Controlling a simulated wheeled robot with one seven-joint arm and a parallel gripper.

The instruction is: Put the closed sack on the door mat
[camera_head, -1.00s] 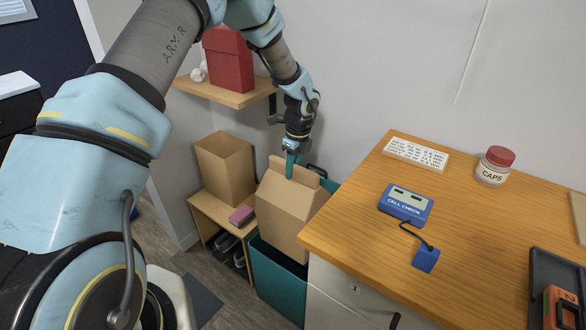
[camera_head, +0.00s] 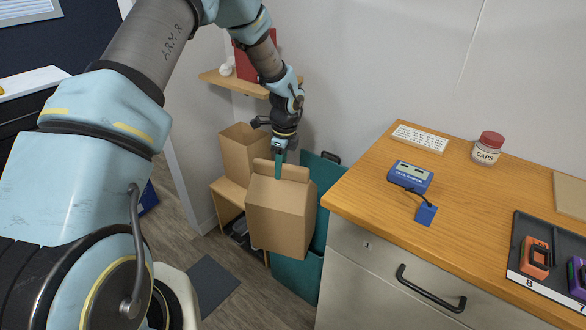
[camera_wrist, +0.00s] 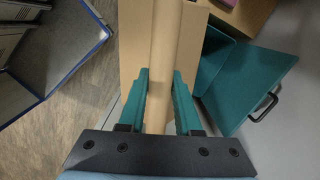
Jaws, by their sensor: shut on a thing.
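The closed sack (camera_head: 280,215) is a brown paper bag with a folded top. My gripper (camera_head: 279,165) is shut on its top fold and holds it upright in front of the teal bin (camera_head: 298,278). In the wrist view the green fingers of my gripper (camera_wrist: 161,95) stand on both sides of the sack's top edge (camera_wrist: 160,50). The door mat (camera_head: 212,283) is a dark grey rectangle on the wood floor, lower left of the sack. My arm hides part of the floor beside the mat.
The bin's teal lid (camera_head: 325,172) stands open behind the sack. A low bench (camera_head: 229,190) carries an open brown bag (camera_head: 243,150). A wooden desk (camera_head: 370,185) with drawers stands right of the bin. A wall shelf (camera_head: 222,82) is above. Bare floor surrounds the mat.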

